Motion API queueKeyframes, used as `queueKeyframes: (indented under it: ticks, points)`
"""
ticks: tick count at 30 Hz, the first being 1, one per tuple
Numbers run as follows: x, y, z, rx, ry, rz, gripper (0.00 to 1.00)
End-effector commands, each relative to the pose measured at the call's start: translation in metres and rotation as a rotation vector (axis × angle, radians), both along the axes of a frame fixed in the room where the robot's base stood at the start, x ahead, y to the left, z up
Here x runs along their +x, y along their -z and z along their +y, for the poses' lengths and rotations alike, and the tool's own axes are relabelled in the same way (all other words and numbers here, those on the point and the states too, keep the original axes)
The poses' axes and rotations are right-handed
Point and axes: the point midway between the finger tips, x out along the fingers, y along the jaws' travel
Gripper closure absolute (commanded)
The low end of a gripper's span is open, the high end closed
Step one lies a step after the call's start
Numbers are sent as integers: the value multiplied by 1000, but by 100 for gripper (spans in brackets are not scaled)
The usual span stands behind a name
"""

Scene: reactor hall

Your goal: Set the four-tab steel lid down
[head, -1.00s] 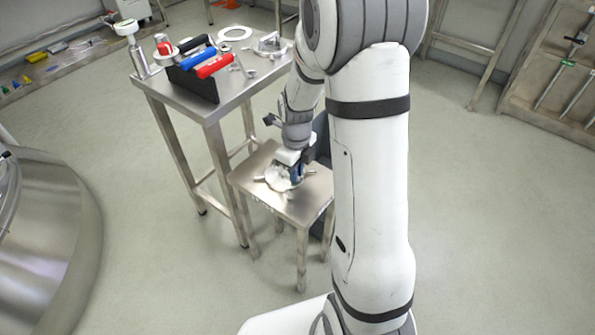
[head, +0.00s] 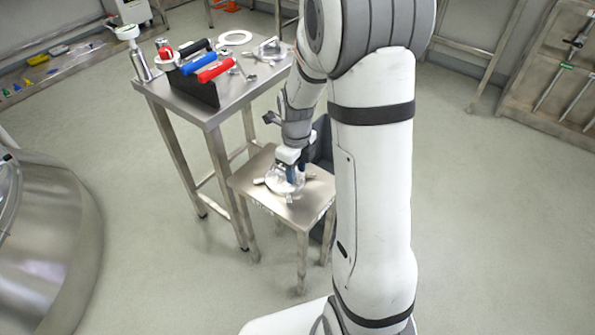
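The steel lid (head: 272,184) is a round, shiny piece with short tabs sticking out at its edge. It is on or just over the top of the small low steel table (head: 308,207); contact with the surface is too small to tell. My gripper (head: 293,177) points down at the lid's middle from above, its blue-tipped fingers at the lid's centre. The fingers hide part of the lid, and I cannot tell whether they grip it or stand apart around its centre.
A taller steel table (head: 213,114) stands behind to the left. It bears a dark rack (head: 196,86) with red and blue-handled tools, a white ring (head: 234,37), and a metal part (head: 270,48). A large steel vessel (head: 45,235) is at the left. The floor between is clear.

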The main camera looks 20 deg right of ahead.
Motion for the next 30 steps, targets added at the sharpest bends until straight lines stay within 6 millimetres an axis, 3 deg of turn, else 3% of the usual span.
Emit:
queueKeyframes:
  ticks: [1,9,15,20,23,30]
  points:
    - [1,-15,0,0,0,-4,65]
    - [2,-73,-1,-1,0,-4,65]
    - [2,-97,-1,0,0,-1,65]
    - [-3,-107,0,0,-58,-4,65]
    - [-14,-115,3,0,-212,-14,65]
    - [-60,-142,12,-15,-851,-50,65]
